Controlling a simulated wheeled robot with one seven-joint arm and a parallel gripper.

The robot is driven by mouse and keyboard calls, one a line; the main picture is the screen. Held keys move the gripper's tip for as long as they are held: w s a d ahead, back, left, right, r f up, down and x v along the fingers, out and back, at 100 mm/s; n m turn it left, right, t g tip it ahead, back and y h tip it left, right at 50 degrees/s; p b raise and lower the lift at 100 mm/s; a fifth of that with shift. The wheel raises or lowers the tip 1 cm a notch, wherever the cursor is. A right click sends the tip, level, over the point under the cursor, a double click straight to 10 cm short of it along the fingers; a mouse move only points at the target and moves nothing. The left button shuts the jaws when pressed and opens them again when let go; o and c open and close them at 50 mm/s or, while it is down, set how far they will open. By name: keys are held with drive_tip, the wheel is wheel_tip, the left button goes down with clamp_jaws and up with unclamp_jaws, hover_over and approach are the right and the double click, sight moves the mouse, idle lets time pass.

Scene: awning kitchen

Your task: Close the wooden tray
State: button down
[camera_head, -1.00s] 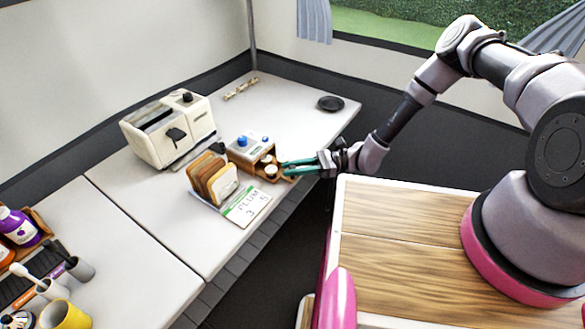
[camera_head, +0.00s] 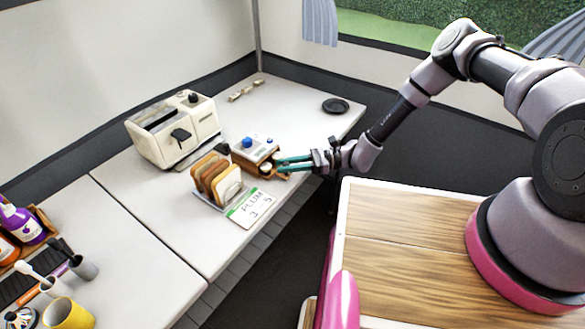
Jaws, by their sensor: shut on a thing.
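The wooden tray (camera_head: 282,177) is a small brown drawer at the front of a little wood-sided box (camera_head: 254,149) with a light top and blue knobs. It sticks out only a short way, and a pale round item (camera_head: 266,168) shows in it. My gripper (camera_head: 282,162) reaches in from the right with its teal fingers at the tray's outer end and is shut on the tray. The fingers hide part of the tray, so I cannot tell exactly how wide the gap is.
A rack of bread slices (camera_head: 215,181) and a white card marked PLUM (camera_head: 250,208) stand close to the left and front of the box. A cream toaster (camera_head: 174,130) is behind left. A black disc (camera_head: 336,106) lies at the back right. The counter (camera_head: 305,130) behind the gripper is clear.

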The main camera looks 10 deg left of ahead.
drive_tip(key=c, duration=0.7)
unclamp_jaws()
drive_tip(key=shift+d, duration=0.15)
drive_tip(key=v, duration=1)
drive_tip(key=shift+w+d, duration=0.15)
drive_tip(key=shift+d, duration=0.15)
